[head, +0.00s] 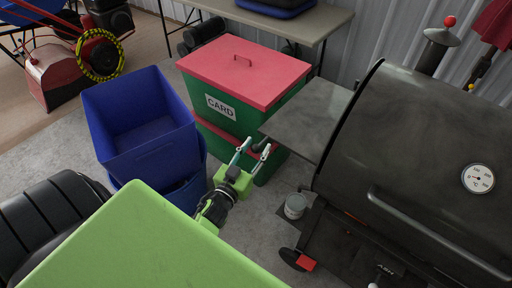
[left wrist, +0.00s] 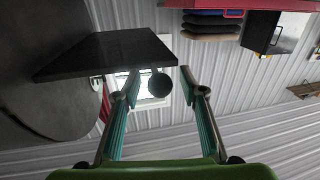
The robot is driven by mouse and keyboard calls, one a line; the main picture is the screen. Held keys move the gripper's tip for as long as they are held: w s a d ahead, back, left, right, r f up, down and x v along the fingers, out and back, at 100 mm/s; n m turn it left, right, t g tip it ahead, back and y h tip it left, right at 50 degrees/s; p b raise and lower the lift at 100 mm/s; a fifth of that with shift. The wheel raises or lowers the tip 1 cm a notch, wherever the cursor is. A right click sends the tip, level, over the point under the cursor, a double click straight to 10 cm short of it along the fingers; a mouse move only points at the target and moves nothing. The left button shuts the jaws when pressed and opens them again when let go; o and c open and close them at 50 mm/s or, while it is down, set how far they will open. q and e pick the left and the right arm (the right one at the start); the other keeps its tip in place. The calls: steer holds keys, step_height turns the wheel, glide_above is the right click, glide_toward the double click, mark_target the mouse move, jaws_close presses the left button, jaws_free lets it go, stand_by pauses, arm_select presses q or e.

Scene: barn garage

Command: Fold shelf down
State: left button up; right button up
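The grey side shelf (head: 309,112) sticks out level from the left side of the black barrel grill (head: 410,140). In the left wrist view the shelf (left wrist: 105,55) is a dark slab at upper left, beside the grill's round end (left wrist: 45,75). My left gripper (head: 257,147) is open and empty, just left of and below the shelf's near left corner in the head view. Its two fingers (left wrist: 157,88) are spread apart in the left wrist view, with the shelf's edge beyond the left finger. I see no contact with the shelf. My right gripper is not in view.
A green bin with a red lid (head: 245,70) marked CARD stands close behind my left gripper. Blue bins (head: 140,125) stand to the left. A table (head: 300,20) stands at the back.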

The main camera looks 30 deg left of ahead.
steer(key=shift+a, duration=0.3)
arm_select(q)
jaws_close()
